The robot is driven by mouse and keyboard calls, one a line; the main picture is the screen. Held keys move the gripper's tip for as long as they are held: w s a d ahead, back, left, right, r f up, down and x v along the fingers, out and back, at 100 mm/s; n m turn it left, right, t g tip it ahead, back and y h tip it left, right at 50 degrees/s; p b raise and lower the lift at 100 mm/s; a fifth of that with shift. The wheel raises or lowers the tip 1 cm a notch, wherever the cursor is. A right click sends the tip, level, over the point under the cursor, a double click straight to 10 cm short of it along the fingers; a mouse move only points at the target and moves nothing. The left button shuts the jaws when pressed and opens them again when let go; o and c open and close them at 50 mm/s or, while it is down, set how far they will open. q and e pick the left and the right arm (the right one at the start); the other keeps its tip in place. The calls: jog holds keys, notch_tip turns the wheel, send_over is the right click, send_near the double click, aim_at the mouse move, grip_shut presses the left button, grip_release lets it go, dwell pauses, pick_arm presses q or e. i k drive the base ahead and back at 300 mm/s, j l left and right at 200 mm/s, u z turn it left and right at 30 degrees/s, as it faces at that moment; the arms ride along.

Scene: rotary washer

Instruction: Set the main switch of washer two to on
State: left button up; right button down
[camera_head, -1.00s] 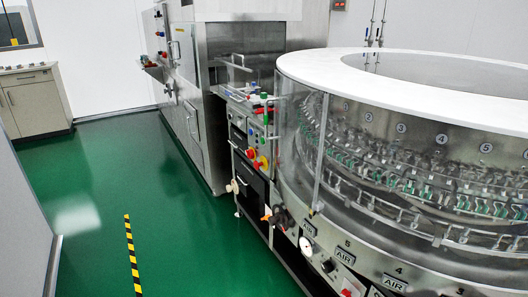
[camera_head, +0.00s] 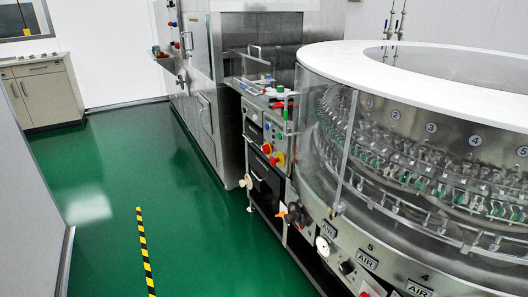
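A large round rotary washer (camera_head: 400,185) with a white top ring and clear side panels fills the right of the head view. A control panel (camera_head: 268,135) with red, green, blue and yellow controls stands at its left side. A red rotary switch on a yellow plate (camera_head: 278,159) shows on that panel, with another red button (camera_head: 266,148) beside it. I cannot tell which one is the main switch, nor its setting. Neither of my grippers is in view.
A steel machine (camera_head: 205,80) stands behind the panel. A grey cabinet (camera_head: 40,92) is at the far left. The green floor (camera_head: 130,170) is open, with a yellow-black stripe (camera_head: 146,250) on it. A pale wall (camera_head: 30,230) borders the left.

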aim_at(266, 150)
jog(key=i+j+z, duration=0.1)
jog(key=z, duration=0.4)
jog(key=i+j+z, duration=0.1)
jog(key=z, duration=0.35)
jog(key=i+j+z, duration=0.25)
jog(key=j+z, duration=0.45)
jog(key=j, duration=0.3)
jog(key=i+j+z, duration=0.1)
jog(key=j, duration=0.35)
jog(key=i+j, duration=0.1)
jog(key=j, duration=0.55)
jog(key=i+j, duration=0.1)
jog(key=j, duration=0.55)
jog(key=i+j+z, duration=0.1)
jog(key=j, duration=0.55)
